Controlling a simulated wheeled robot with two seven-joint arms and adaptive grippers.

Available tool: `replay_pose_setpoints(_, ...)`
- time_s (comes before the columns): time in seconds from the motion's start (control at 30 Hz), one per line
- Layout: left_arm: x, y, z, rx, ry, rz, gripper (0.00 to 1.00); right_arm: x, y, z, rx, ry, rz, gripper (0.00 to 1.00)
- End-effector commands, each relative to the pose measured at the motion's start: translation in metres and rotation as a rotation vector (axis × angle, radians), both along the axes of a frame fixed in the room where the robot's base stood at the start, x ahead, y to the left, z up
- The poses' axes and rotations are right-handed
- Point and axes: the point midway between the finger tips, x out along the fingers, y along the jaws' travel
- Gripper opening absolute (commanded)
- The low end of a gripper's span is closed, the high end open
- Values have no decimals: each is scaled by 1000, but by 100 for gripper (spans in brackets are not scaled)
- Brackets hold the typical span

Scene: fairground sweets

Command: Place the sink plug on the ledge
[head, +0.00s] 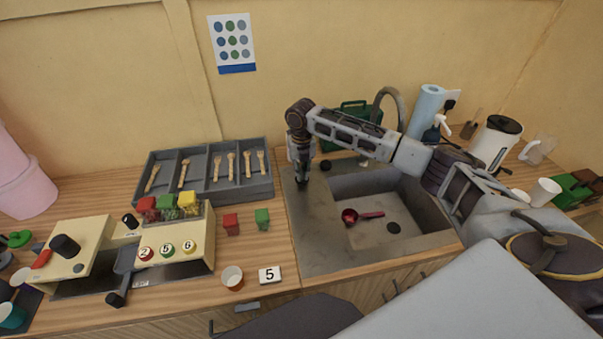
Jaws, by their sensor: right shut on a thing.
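My right gripper (302,180) points down over the metal ledge (318,235) to the left of the sink basin (375,190). It is shut on a small dark thing, which I take to be the sink plug; the fingers mostly hide it. I cannot tell whether it touches the ledge. My left gripper is not in view.
A red scoop (362,216) lies in the basin. A grey cutlery tray (205,172) and red and green blocks stand to the left. The front of the ledge is clear.

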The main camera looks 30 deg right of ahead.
Motion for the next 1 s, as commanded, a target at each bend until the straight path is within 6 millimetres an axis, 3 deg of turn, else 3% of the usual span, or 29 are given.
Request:
replay_pose_setpoints(0.17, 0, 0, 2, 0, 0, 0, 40, 0, 0, -12, 0, 0, 1, 0)
replay_pose_setpoints(0.67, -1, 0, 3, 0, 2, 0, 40, 0, 0, -16, 0, 0, 1, 0)
replay_pose_setpoints(0.7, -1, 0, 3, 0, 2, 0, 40, 0, 0, -16, 0, 0, 1, 12)
replay_pose_setpoints(0.83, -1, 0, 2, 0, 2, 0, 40, 0, 0, -16, 0, 0, 1, 29)
replay_pose_setpoints(1.0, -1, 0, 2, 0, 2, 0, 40, 0, 0, -16, 0, 0, 1, 31)
